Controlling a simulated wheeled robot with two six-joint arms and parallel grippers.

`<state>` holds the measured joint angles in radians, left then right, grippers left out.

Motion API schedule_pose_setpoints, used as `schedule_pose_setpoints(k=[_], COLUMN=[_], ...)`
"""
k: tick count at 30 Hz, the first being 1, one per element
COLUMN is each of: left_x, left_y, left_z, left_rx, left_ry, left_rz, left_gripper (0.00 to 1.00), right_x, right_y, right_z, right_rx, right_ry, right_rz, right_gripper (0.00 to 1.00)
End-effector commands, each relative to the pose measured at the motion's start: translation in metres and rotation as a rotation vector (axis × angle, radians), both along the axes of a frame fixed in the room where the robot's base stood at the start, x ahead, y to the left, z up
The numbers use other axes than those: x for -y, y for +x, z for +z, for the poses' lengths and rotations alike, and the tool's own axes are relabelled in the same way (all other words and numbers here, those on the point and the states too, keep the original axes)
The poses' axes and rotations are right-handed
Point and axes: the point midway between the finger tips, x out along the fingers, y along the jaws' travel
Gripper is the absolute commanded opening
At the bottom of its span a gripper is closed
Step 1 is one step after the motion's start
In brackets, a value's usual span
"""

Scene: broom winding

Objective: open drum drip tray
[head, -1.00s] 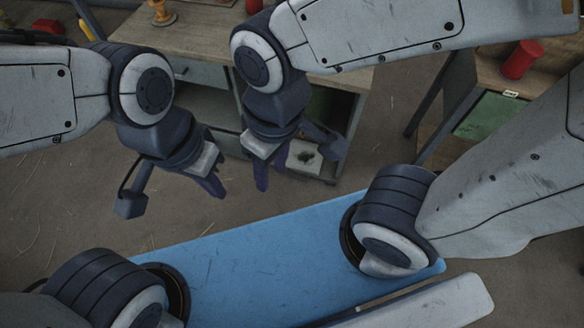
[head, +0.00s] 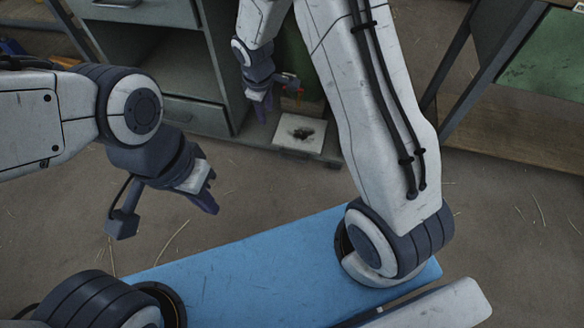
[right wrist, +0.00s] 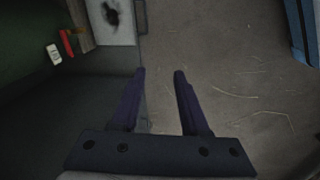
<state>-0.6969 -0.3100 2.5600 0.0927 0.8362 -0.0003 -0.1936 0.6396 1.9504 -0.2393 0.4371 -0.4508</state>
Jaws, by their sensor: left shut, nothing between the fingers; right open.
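The drip tray (head: 300,135) is a pale flat tray with a dark stain, low at the foot of the workbench's open bay. It also shows at the top of the right wrist view (right wrist: 112,22). The dark green drum (head: 291,62) stands behind it, partly hidden by my right arm. My right gripper (head: 263,108) is just left of the tray in the head view. In the right wrist view its fingers (right wrist: 160,72) are open and empty, and the tray lies beyond the left finger. My left gripper (head: 210,196) is shut and empty over bare floor.
The grey-green workbench (head: 215,62) has an open shelf and a drawer (head: 195,114) left of the bay. Another bench with a green panel (head: 545,58) stands at the right. Straw-littered floor (head: 250,185) lies clear in front. A small red part (head: 300,92) shows above the tray.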

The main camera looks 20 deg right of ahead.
Motion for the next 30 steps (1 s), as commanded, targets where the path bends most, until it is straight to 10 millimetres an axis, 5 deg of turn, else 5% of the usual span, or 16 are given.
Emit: schedule_pose_setpoints(k=[1, 3, 10, 15, 23, 30], left_x=[0.000, 0.000, 0.000, 0.000, 0.000, 0.000], left_y=[0.000, 0.000, 0.000, 0.000, 0.000, 0.000], left_z=[-0.041, -0.066, -0.129, -0.147, -0.164, -0.193], left_rx=[0.000, 0.000, 0.000, 0.000, 0.000, 0.000], left_ry=[0.000, 0.000, 0.000, 0.000, 0.000, 0.000], left_rz=[0.000, 0.000, 0.000, 0.000, 0.000, 0.000], left_gripper=[0.00, 0.00, 0.00, 0.00, 0.00, 0.00], right_x=[0.013, 0.029, 0.074, 0.090, 0.096, 0.101], right_y=[0.010, 0.023, 0.047, 0.053, 0.056, 0.063], right_z=[-0.060, -0.108, -0.234, -0.276, -0.308, -0.354], right_rx=[-0.005, -0.004, -0.001, 0.001, 0.000, 0.001], right_ry=[-0.009, -0.019, -0.040, -0.046, -0.047, -0.046], right_rz=[0.008, 0.031, 0.096, 0.123, 0.130, 0.129], right_gripper=[0.45, 0.45, 0.45, 0.45, 0.45, 0.45])
